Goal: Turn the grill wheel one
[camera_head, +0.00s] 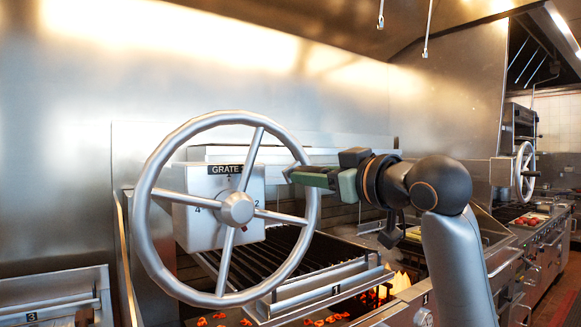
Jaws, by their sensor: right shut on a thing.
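A large silver grill wheel (150,190) with a round hub (236,208) and several spokes stands upright at left centre. Behind it is a white box (201,181) labelled "GRATE", with numbers such as 4 and 2 around the hub; a spoke partly covers its face. My right arm comes in from the lower right. My right gripper (294,175) is shut on the right side of the wheel's rim, with its fingers reaching across it. My left gripper is not in view.
A dark grill grate (262,262) lies behind and below the wheel, with glowing coals (335,318) and flames under it. A second wheel (524,172) stands farther off at the right. A steel wall (60,130) backs the station. A counter panel marked 3 (50,300) is at lower left.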

